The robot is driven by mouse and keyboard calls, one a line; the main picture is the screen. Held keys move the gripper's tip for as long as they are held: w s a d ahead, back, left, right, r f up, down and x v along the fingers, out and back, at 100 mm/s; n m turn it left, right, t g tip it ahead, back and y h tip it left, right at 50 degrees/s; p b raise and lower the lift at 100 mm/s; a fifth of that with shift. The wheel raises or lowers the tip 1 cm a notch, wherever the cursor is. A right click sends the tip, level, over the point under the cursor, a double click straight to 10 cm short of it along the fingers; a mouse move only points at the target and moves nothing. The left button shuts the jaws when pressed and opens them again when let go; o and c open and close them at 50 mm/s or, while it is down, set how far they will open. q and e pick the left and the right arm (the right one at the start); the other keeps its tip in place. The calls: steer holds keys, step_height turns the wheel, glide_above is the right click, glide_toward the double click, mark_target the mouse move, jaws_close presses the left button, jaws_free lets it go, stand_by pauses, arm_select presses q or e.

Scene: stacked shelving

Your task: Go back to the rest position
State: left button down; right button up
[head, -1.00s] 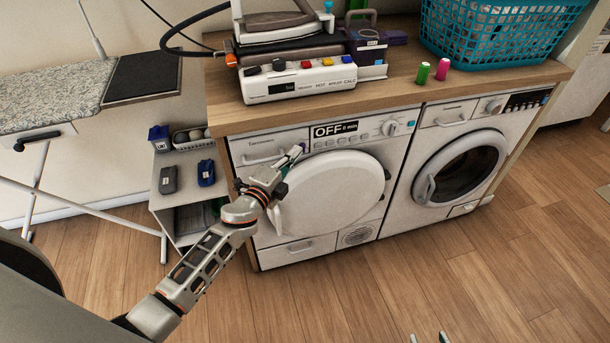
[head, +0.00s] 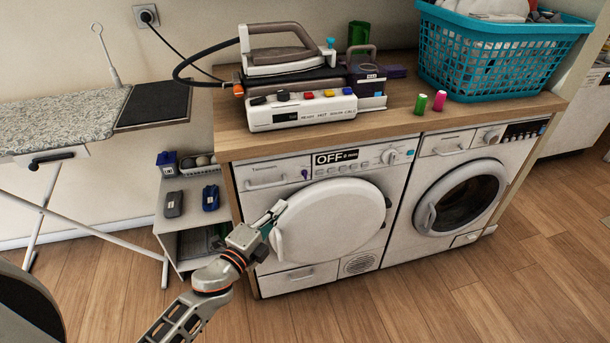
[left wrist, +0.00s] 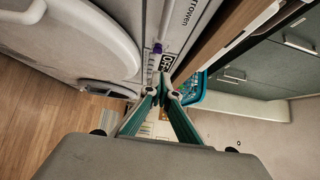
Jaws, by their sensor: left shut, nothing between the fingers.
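My left gripper (head: 271,217) is in front of the left machine (head: 300,255), close to the left edge of its round white door (head: 335,220). Whether it touches the door cannot be told. In the left wrist view its two green-sided fingers (left wrist: 165,88) come together at the tips, with nothing between them. The machine's display reads OFF (head: 336,157), and its door looks closed. My right gripper is not in view.
A second machine (head: 425,235) stands to the right under the wooden counter (head: 390,125). An iron (head: 290,48) and a blue basket (head: 480,60) stand on top. A small shelf (head: 170,230) and an ironing board (head: 60,118) are at the left. The floor in front is clear.

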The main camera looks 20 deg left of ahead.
arm_select(q)
steer(key=s+d+f+n+g+p, duration=0.1)
steer(key=s+d+f+n+g, duration=0.1)
steer(key=s+f+n, duration=0.3)
steer(key=s+d+f+n+g+p, duration=0.1)
steer(key=s+f+n, duration=0.4)
steer(key=s, duration=0.7)
steer(key=s+d+f+n+g+p, duration=0.1)
steer(key=s+f+n+g, duration=0.3)
steer(key=s, duration=0.4)
steer(key=shift+s+d+f+n+y, duration=0.15)
steer(key=shift+d+f+n+y, duration=0.25)
steer(key=shift+d+f+n, duration=0.4)
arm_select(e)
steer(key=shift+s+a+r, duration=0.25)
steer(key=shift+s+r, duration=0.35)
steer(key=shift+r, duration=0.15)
arm_select(q)
steer(key=shift+r, duration=0.15)
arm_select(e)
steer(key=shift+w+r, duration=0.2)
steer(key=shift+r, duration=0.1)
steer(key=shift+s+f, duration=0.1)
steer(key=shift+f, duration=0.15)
